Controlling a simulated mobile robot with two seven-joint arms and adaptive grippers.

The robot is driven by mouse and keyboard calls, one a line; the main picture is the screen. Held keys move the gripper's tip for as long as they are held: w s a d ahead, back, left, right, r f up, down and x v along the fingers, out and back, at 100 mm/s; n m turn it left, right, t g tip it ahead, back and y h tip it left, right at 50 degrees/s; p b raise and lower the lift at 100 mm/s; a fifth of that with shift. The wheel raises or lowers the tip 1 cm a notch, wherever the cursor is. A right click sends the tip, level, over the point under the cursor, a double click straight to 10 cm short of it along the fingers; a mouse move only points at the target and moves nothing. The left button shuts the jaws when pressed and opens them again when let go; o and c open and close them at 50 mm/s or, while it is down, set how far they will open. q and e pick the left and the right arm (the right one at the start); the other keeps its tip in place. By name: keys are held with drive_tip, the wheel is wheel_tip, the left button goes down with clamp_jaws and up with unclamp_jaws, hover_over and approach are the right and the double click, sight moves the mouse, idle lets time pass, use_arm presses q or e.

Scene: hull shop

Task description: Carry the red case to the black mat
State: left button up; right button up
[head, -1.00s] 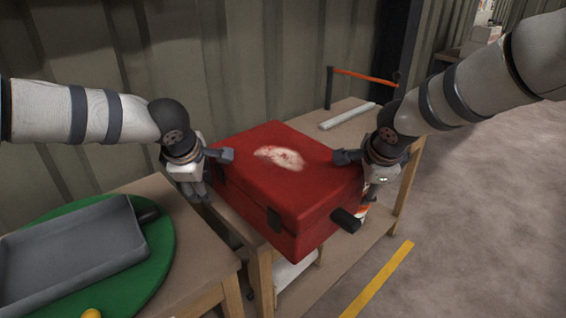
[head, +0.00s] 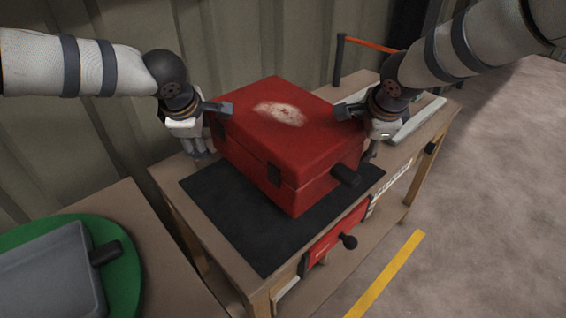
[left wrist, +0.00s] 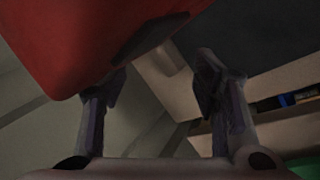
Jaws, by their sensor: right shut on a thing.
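The red case (head: 290,140), with a pale worn patch on its lid, is over the black mat (head: 255,245) on the workbench; whether it touches the mat I cannot tell. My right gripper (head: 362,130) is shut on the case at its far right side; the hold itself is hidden. My left gripper (head: 208,128) is at the case's left corner. In the left wrist view its fingers (left wrist: 165,85) stand apart, close under the red case (left wrist: 75,35) and a dark part of it; whether they grip is unclear. A dark handle (head: 345,175) sticks out of the case's front right.
A pale bar (head: 418,120) lies behind my right gripper. A nearer table at left holds a grey tray (head: 45,270) on a green round (head: 125,275). A corrugated wall stands behind.

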use_arm(q)
drive_tip(key=shift+d+r+h, duration=0.1)
drive_tip(key=shift+d+h, duration=0.2)
drive_tip(key=shift+d, duration=0.65)
drive_tip(key=shift+s+r, duration=0.2)
drive_tip(key=shift+s, duration=0.1)
drive_tip(key=shift+f, duration=2.35)
use_arm(e)
drive_tip(key=shift+w+a+f+y, duration=0.1)
drive_tip(key=shift+a+f, duration=0.15)
drive_tip(key=shift+f, duration=0.35)
drive_tip(key=shift+s+a+f+y, duration=0.1)
drive_tip(key=shift+a+f, duration=0.2)
drive_tip(key=shift+f, duration=0.25)
drive_tip(key=shift+w+a+f+y, duration=0.1)
drive_tip(key=shift+a+f, duration=0.15)
drive_tip(key=shift+f, duration=0.35)
use_arm(q)
drive_tip(key=o, duration=0.5)
drive_tip(key=shift+a+r, duration=0.1)
drive_tip(key=shift+a, duration=1.85)
use_arm(e)
drive_tip(key=shift+d, duration=1.9)
use_arm(q)
drive_tip(key=shift+w+a, duration=0.1)
drive_tip(key=shift+a, duration=0.05)
use_arm(e)
drive_tip(key=o, duration=0.6)
drive_tip(key=shift+d+f, duration=0.15)
